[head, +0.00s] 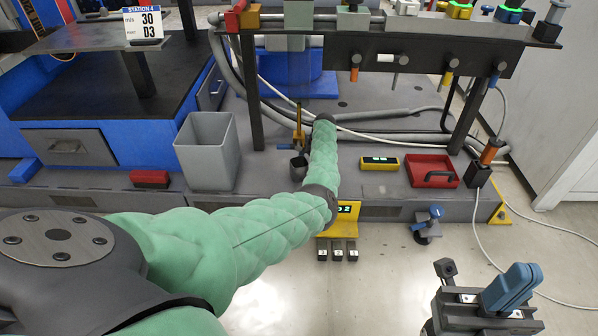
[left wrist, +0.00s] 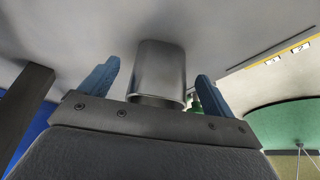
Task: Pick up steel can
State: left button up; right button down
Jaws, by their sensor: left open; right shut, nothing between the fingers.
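The steel can (left wrist: 158,70) is a plain shiny grey cylinder in the left wrist view. It stands between the two blue fingers of my left gripper (left wrist: 155,82), with a visible gap on each side. The gripper is open. In the head view a small dark grey cylinder (head: 299,166), likely the can, is on the grey platform beside the end of my left arm. My left gripper (head: 307,146) is mostly hidden there by the arm. My right gripper (head: 514,287) is shut and empty at the lower right, far from the can.
A grey bin (head: 208,150) stands left of the can. Hoses (head: 400,137) run behind, under a dark overhead rack (head: 420,55). A blue-topped clamp (head: 428,224) sits at the platform's front.

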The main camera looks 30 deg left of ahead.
pick_arm(q)
jog(key=x, duration=0.1)
jog(key=b+x, duration=0.1)
jog(key=x, duration=0.1)
jog(key=shift+s+r, duration=0.15)
jog(key=shift+s, duration=0.1)
jog(key=shift+s+a, duration=0.1)
jog(key=shift+a, duration=0.1)
jog(key=c, duration=1.3)
jog(key=shift+o, duration=0.2)
